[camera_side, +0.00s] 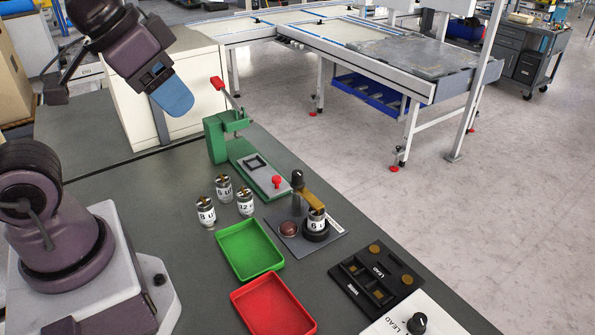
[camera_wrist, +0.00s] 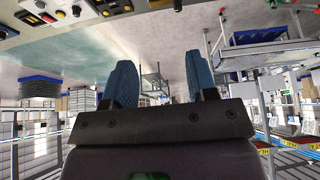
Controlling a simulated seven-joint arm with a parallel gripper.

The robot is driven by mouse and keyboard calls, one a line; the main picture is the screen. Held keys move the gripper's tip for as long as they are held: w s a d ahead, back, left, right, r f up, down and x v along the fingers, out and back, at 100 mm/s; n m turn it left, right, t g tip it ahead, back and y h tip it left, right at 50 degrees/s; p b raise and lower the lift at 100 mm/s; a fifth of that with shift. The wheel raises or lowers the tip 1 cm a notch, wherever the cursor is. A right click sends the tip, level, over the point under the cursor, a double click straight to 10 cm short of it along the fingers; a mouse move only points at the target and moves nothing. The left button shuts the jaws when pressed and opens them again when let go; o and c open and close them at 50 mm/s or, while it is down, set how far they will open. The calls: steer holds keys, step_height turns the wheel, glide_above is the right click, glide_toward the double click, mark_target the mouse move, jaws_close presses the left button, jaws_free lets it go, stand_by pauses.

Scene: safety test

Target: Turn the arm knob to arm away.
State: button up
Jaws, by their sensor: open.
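The arm knob (camera_side: 297,177), a small black knob, tops a post on a dark grey plate (camera_side: 327,240). A brass arm (camera_side: 313,196) reaches from it over a white-labelled cylinder (camera_side: 316,219) standing in a black round socket. I cannot tell if the arm touches the cylinder. My gripper (camera_side: 178,108) is high at the upper left, well apart from the knob. Its two blue fingers show spread and empty in the wrist view (camera_wrist: 160,72). The knob cannot be made out in the wrist view.
A red dome (camera_side: 287,229) is beside the socket. Several labelled cylinders (camera_side: 206,212), a green tray (camera_side: 250,268) and a red tray (camera_side: 248,298) stand left. A green fixture with a red-handled lever (camera_side: 217,139) rises behind. A black LEAD panel (camera_side: 392,268) and another knob (camera_side: 417,323) lie right.

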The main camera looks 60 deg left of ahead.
steer(key=m+g, duration=0.3)
steer(key=g, duration=0.3)
glide_toward(297, 172)
step_height(297, 172, down, 11)
steer(key=shift+s+r, duration=0.15)
steer(key=shift+r, duration=0.05)
steer(key=c, duration=0.9)
